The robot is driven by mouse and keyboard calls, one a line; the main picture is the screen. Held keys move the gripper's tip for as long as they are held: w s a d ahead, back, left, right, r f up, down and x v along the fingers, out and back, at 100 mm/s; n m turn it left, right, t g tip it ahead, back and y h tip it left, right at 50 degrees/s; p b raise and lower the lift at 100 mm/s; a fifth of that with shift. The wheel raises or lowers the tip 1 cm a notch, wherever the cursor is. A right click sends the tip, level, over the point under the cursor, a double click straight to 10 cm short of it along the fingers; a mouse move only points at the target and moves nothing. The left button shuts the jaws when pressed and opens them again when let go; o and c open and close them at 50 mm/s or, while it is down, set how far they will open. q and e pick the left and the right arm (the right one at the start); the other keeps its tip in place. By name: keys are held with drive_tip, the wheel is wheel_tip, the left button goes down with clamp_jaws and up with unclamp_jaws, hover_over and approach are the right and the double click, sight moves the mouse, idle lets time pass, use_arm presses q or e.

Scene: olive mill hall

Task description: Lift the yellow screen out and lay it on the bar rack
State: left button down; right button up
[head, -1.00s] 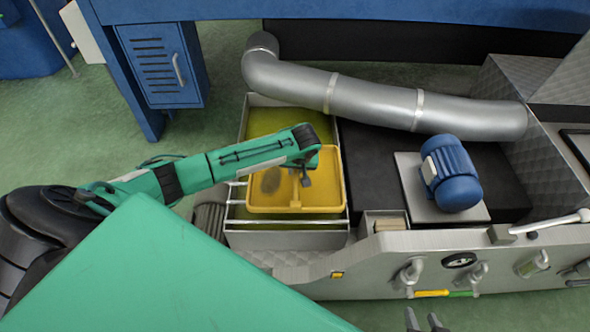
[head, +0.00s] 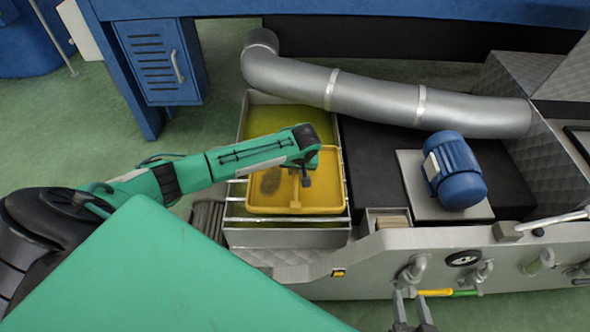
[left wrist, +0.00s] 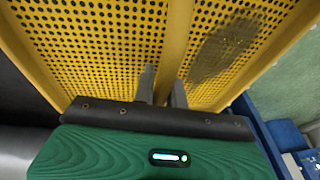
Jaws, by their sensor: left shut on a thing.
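The yellow screen (head: 322,185) is a shallow framed perforated tray with a central rib and a dark smudge, seen close in the left wrist view (left wrist: 95,35). It lies roughly level over the front part of a metal tank (head: 285,238) of yellow-green liquid. The bar rack's thin pale bars (head: 285,219) cross the tank's front; the screen hides their middle parts. I cannot tell whether it touches them. My left gripper (left wrist: 162,88) is shut on the screen's central rib; my wrist hides its fingers in the head view. My right gripper (head: 412,308) is open and empty at the bottom edge.
A thick silver pipe (head: 385,103) runs behind and right of the tank. A blue motor (head: 455,172) stands to the right. A blue cabinet (head: 155,62) stands at the back left.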

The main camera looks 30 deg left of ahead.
use_arm(q)
drive_tip(key=shift+f, duration=0.45)
use_arm(e)
drive_tip(key=shift+r, duration=0.1)
use_arm(q)
drive_tip(key=c, duration=1.3)
unclamp_jaws()
drive_tip(key=shift+c, duration=0.2)
drive_tip(key=shift+f, duration=0.1)
